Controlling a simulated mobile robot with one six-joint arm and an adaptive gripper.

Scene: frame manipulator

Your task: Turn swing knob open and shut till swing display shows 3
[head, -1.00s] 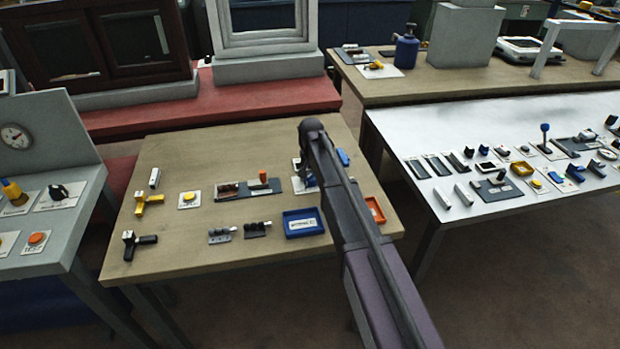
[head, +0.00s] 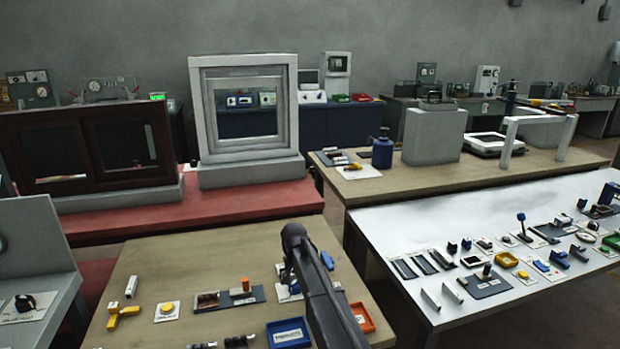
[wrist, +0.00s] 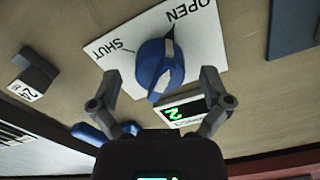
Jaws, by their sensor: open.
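The swing knob (wrist: 160,68) is a blue round knob with a raised grip and white marks, on a white plate (wrist: 212,50) printed OPEN and SHUT. A white mark on it faces the OPEN side. My gripper (wrist: 160,80) is open, with one finger on each side of the knob; I cannot tell whether either touches it. The swing display (wrist: 184,110) sits beside the plate, partly behind the right finger, and shows a green digit that looks like 2.
On the same wooden table (head: 225,258) are a slider panel (head: 228,299), a yellow button (head: 167,308), a yellow handle (head: 121,315), a blue tray (head: 288,334) and an orange tray (head: 362,318). A blue piece (wrist: 90,132) lies near the left finger.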

